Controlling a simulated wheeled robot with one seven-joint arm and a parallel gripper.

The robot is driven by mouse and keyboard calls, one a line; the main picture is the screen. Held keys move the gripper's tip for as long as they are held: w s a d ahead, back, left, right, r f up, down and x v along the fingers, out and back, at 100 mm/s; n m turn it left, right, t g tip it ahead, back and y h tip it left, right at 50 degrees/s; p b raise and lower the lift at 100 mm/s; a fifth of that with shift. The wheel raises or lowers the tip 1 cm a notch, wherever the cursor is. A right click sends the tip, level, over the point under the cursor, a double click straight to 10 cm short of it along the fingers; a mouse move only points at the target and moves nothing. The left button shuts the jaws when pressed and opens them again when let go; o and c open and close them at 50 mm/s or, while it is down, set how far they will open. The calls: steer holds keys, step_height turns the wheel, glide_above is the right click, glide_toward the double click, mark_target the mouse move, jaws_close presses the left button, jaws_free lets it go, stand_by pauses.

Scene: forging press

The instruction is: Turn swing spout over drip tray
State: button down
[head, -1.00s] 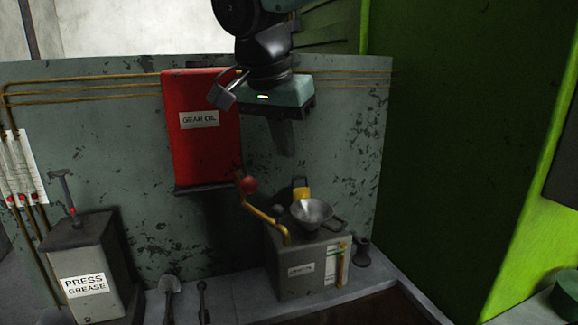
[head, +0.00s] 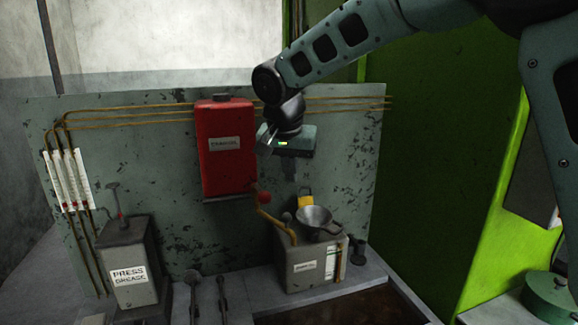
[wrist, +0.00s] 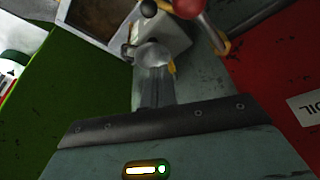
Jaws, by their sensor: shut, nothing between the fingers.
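The swing spout (head: 276,221) is a bent brass pipe with a red knob (head: 264,197) at its upper end. It rises from the left side of a grey oil box (head: 308,265) and leans up and left. A dark brown-bottomed tray (head: 345,304) lies in front of the box, cut by the lower edge; I take it for the drip tray. My gripper (head: 305,172) is shut and empty, pointing down above the box, apart from the spout. In the wrist view my fingers (wrist: 154,78) partly cover the funnel (wrist: 153,53); the red knob (wrist: 187,7) is at the top edge.
A metal funnel (head: 315,219) and yellow padlock-like piece (head: 305,199) are at the box. A red oil tank (head: 226,147) hangs on the panel behind. A grey press grease box (head: 127,264) stands left. A green wall (head: 440,180) is at right.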

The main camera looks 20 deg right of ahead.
mark_target(274, 220)
step_height(274, 220, down, 7)
steer(key=s+p, duration=0.1)
steer(key=p, duration=0.3)
steer(key=shift+s+a, duration=0.2)
steer(key=shift+a, duration=0.25)
steer(key=shift+f, duration=0.1)
steer(key=b, duration=0.1)
steer(key=a+m+b, duration=0.1)
steer(key=b, duration=0.1)
steer(key=shift+s+f, duration=0.1)
steer(key=shift+s, duration=0.1)
steer(key=shift+r, duration=0.2)
